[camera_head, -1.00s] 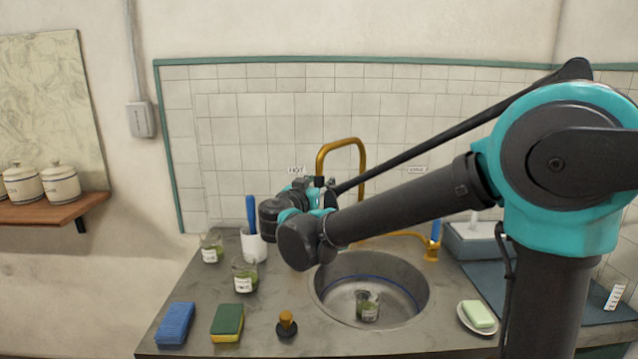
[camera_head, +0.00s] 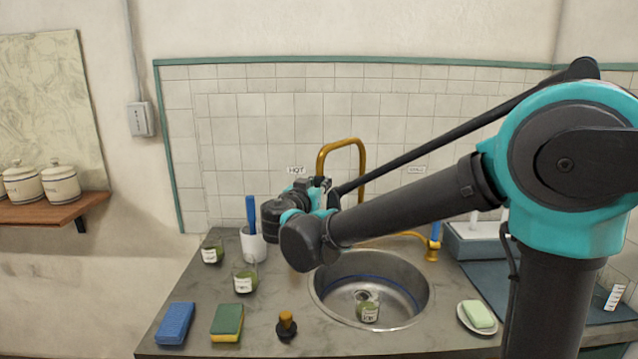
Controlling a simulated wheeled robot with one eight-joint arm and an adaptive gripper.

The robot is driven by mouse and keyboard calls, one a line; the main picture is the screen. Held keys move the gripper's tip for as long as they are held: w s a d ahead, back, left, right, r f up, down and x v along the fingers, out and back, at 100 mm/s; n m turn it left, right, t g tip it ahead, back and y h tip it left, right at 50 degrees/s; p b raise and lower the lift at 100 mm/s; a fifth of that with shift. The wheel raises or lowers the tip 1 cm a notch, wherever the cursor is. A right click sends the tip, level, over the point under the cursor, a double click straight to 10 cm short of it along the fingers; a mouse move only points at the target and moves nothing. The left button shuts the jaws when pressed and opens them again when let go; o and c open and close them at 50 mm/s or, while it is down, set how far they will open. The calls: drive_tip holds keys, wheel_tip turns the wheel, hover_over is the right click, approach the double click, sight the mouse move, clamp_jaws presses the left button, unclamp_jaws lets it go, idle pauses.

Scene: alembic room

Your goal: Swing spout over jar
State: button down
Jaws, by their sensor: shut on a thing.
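The brass spout (camera_head: 341,143) is a tall bent tube behind the sink, in front of the tiled wall. Its lower left part is hidden by my arm. My gripper (camera_head: 331,197) is at the spout's left leg and shut on it; the fingertips are mostly hidden behind my wrist.
Two labelled jars (camera_head: 245,278) and a white cup (camera_head: 253,244) with a blue handle stand left of the sink. A blue sponge (camera_head: 175,323), a green-yellow sponge (camera_head: 227,322), a stopper (camera_head: 286,325) and a soap dish (camera_head: 480,329) lie along the front.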

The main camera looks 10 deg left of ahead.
drive_tip(key=shift+s+d+n+y, duration=0.3)
drive_tip(key=shift+d+y, duration=0.2)
drive_tip(key=shift+d, duration=0.15)
drive_tip(key=d+n+y, duration=0.3)
drive_tip(key=d+y, duration=0.2)
drive_tip(key=d, duration=0.9)
drive_tip(key=shift+s+d, duration=0.35)
drive_tip(key=c, duration=1.3)
unclamp_jaws()
drive_tip(key=shift+d, duration=0.15)
drive_tip(key=shift+c, duration=0.2)
drive_tip(key=shift+o, duration=0.4)
drive_tip(key=shift+s, duration=0.15)
